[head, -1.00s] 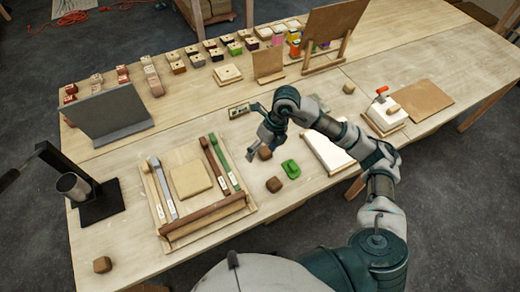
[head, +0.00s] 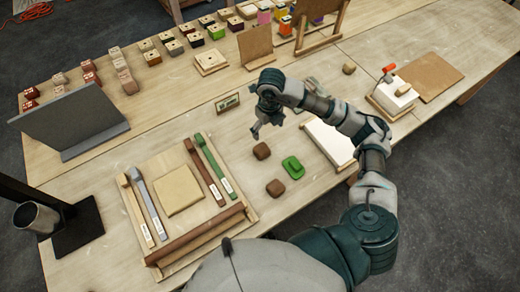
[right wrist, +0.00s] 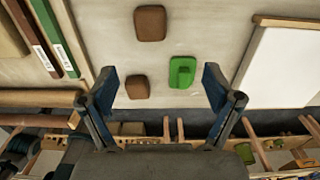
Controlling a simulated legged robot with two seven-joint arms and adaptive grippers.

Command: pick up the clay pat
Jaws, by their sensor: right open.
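Two brown rounded lumps that look like clay lie on the table, a far one (head: 262,151) and a near one (head: 275,187). In the right wrist view they are the upper lump (right wrist: 150,22) and the lower lump (right wrist: 137,87). I cannot tell which is the clay pat; a flat tan square (head: 178,190) also lies in the wooden tray (head: 160,262). My right gripper (head: 256,131) is open and empty, above the table beside the far lump. Its fingers also show in the right wrist view (right wrist: 160,82). My left gripper is out of view.
A green piece (head: 293,167) lies right of the lumps. A white panel (head: 332,140) is farther right, under my right arm. Labelled strips (head: 205,165) lie in the tray. A grey stand (head: 70,120) and rows of small blocks (head: 180,45) are farther back.

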